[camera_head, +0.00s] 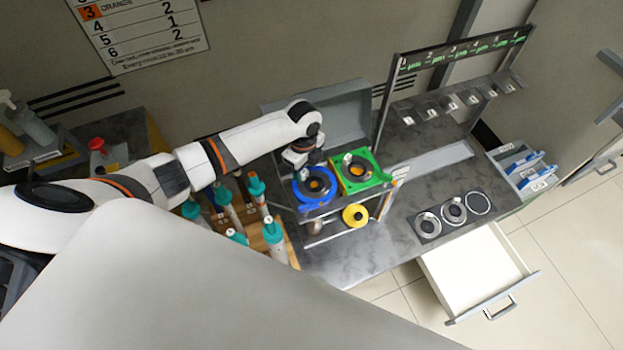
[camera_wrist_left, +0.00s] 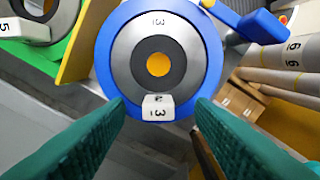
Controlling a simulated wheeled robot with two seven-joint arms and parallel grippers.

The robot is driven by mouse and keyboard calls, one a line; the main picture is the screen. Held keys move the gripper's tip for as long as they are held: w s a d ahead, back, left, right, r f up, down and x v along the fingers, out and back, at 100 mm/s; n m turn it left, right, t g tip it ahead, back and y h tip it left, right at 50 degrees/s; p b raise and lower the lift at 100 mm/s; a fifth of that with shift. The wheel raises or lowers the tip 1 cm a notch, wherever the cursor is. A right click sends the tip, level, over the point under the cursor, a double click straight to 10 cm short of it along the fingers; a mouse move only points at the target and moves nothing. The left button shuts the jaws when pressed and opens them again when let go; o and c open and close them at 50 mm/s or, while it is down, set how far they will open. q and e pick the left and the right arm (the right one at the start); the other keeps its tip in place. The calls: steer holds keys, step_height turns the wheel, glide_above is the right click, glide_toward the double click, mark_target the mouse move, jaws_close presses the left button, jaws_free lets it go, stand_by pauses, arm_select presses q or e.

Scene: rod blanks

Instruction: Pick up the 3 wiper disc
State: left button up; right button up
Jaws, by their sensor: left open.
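The wiper disc labelled 3 is a silver ring with a dark centre and an orange hub; in the left wrist view the disc (camera_wrist_left: 128,62) sits in a round blue holder (camera_wrist_left: 214,60). In the head view the disc (camera_head: 317,183) and blue holder (camera_head: 301,197) are near the bench's left part. My left gripper (camera_head: 304,156) is just behind the disc in the picture. In the left wrist view its teal fingers (camera_wrist_left: 161,104) are open, one on each side of the disc's lower edge, with nothing held between them. My right gripper is not in view.
A green square holder (camera_head: 376,182) with another disc stands right beside the blue one. A yellow round piece (camera_head: 355,215) is on a lower shelf. A rack (camera_head: 452,100) rises behind; an open drawer (camera_head: 478,268) juts out at right.

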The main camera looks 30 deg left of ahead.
arm_select(q)
steer(key=shift+f, duration=0.75)
jaws_close()
steer(key=shift+r, duration=0.15)
